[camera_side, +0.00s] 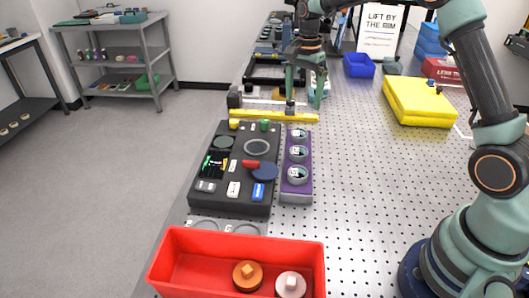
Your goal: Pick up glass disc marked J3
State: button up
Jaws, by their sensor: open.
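Three round glass discs with small white labels sit in a row in a purple holder (303,192): a far disc (299,134), a middle disc (298,153) and a near disc (297,175). The labels are too small to read, so I cannot tell which disc is J3. My gripper (304,104) hangs beyond the holder, past its far end, near the yellow bar. Its two teal fingers are apart with no disc between them.
A dark instrument box (229,203) with a green display stands left of the holder. A yellow bar (262,115) lies beyond both. A red bin (190,284) with knobbed pieces is in front. A yellow pad (420,101) lies at right. Perforated table right of the holder is clear.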

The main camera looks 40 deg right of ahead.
send_over(299, 133)
jog(key=f, duration=0.6)
jog(key=shift+s+a+f, duration=0.1)
jog(key=shift+s+f, duration=0.15)
jog(key=shift+f, duration=0.05)
jog(key=shift+w+d+f, duration=0.1)
jog(key=shift+w+f, duration=0.05)
jog(key=shift+f, duration=1.15)
jog(key=shift+w+d+f, duration=0.1)
jog(key=shift+w+f, duration=0.05)
jog(key=shift+f, duration=1.15)
jog(key=c, duration=1.5)
jog(key=shift+r, duration=0.15)
